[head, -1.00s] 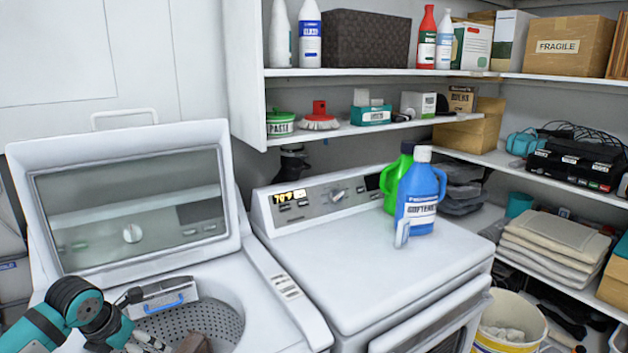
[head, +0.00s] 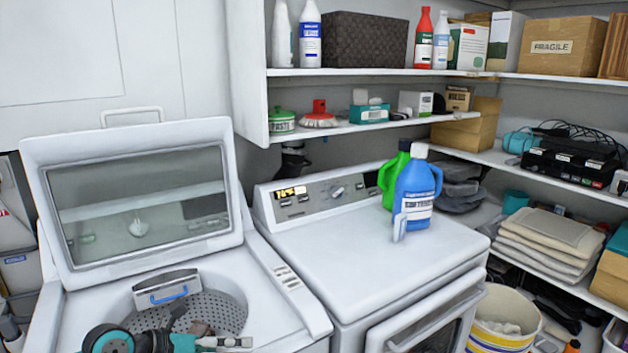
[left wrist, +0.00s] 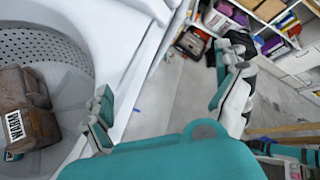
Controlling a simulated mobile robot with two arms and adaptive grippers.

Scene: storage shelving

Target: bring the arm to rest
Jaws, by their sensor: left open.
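My left arm shows at the bottom left of the head view, low in front of the open top-loading washer (head: 60,318). My left gripper (left wrist: 163,95) shows in the left wrist view with its two fingers spread wide and nothing between them. Pale floor shows beyond the fingers. A brown folded item with a white tag (left wrist: 38,112) lies in the perforated drum (left wrist: 50,48), to the left of the gripper and apart from it. My right gripper is in neither view.
The washer lid (head: 140,205) stands raised. A second white machine (head: 390,270) to the right carries a blue jug (head: 415,190) and a green jug (head: 391,180). Loaded shelves (head: 390,124) line the back and right. A white bin (head: 503,320) stands on the floor.

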